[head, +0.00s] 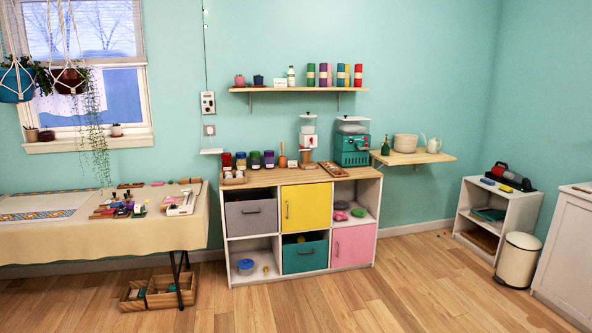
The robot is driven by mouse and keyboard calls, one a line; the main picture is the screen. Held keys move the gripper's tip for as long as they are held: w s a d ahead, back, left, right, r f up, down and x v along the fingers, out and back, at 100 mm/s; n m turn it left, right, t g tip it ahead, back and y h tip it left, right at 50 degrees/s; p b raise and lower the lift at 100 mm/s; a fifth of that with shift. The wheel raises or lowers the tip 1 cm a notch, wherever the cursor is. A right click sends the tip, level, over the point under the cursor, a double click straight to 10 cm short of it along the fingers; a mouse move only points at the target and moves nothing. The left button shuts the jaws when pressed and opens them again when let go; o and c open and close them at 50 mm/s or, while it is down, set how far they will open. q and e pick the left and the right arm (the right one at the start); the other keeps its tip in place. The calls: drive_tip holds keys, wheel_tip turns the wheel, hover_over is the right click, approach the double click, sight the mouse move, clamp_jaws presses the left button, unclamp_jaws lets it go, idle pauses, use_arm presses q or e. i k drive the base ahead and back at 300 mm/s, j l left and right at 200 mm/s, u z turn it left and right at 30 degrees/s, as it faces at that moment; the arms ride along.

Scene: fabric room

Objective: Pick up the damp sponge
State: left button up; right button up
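I cannot make out for sure which thing is the damp sponge. Small pink and green rounded items (341,206) lie in the open upper right compartment of the cube shelf (377,190), too small to identify. Many small coloured items (124,206) lie on the cloth-covered table (158,233) at the left, also too small to name. Neither of my grippers shows in the head view.
A yellow door (303,209), grey bin (251,217), teal bin (304,254) and pink door (352,246) fill other compartments. Wooden crates (171,291) stand under the table. A trash can (519,260) stands right. The wooden floor (400,290) in front is clear.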

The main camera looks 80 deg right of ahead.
sight(508, 190)
drive_tip(key=z, duration=4.1)
